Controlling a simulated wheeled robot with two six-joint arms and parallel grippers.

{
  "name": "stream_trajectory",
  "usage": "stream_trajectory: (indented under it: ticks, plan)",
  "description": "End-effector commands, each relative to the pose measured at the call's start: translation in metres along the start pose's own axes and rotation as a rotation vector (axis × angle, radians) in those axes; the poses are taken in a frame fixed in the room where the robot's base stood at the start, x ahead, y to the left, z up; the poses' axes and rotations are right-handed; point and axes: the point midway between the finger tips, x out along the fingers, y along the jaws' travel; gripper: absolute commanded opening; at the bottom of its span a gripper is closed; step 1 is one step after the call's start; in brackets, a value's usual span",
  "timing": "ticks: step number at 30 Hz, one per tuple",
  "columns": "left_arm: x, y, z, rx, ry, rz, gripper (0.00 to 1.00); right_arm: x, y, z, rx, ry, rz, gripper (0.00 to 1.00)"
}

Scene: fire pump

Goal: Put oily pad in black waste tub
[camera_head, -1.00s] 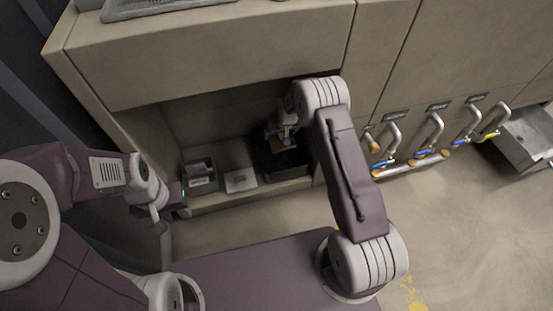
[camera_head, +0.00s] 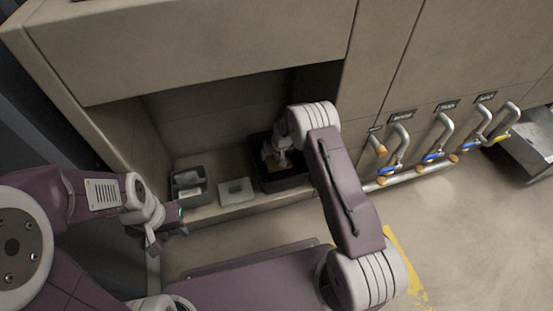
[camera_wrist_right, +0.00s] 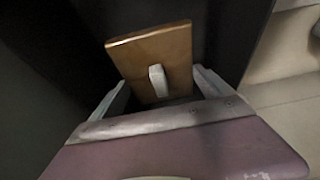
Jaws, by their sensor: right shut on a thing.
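The oily pad (camera_wrist_right: 150,48) is a flat orange-brown square with a pale raised grip. My right gripper (camera_wrist_right: 158,85) is shut on it. In the head view this gripper (camera_head: 276,156) is at the opening of the black waste tub (camera_head: 284,183), with little of the pad visible. The tub stands in the low recess of the cabinet. Dark walls surround the pad in the right wrist view; whether it touches the tub floor cannot be seen. My left gripper (camera_head: 165,232) is in front of the recess at the left, away from the tub; its finger gap is unclear.
A grey bin (camera_head: 188,187) and a small pale box (camera_head: 236,191) stand left of the tub on the recess shelf. The cabinet overhang (camera_head: 200,60) is above. Valve levers (camera_head: 440,140) line the wall at the right.

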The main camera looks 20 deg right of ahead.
Motion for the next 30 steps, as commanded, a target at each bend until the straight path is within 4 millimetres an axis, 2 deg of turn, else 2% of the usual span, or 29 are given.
stream_trajectory:
  ticks: [1,7,22,23,24,30]
  plan:
    - [0.01,0.0,0.001,0.0,-0.001,0.0,0.36,0.01,0.0,0.003,0.0,0.002,0.0,0.41]
    - [0.005,0.0,0.001,0.0,0.0,0.0,0.36,0.005,0.0,0.001,0.0,0.002,0.0,0.41]
    - [0.01,0.0,0.001,0.0,0.0,0.0,0.36,0.016,0.0,0.006,0.0,0.001,0.0,0.41]
    - [0.01,0.0,0.001,0.0,0.0,0.0,0.36,0.016,0.0,0.006,0.0,0.001,0.0,0.96]
    - [0.01,0.0,0.001,0.0,0.0,0.0,0.36,0.016,0.0,0.006,0.0,0.001,0.0,1.0]
    - [0.01,0.0,0.001,0.0,0.0,0.0,0.36,0.016,0.0,0.006,0.0,0.001,0.0,1.0]
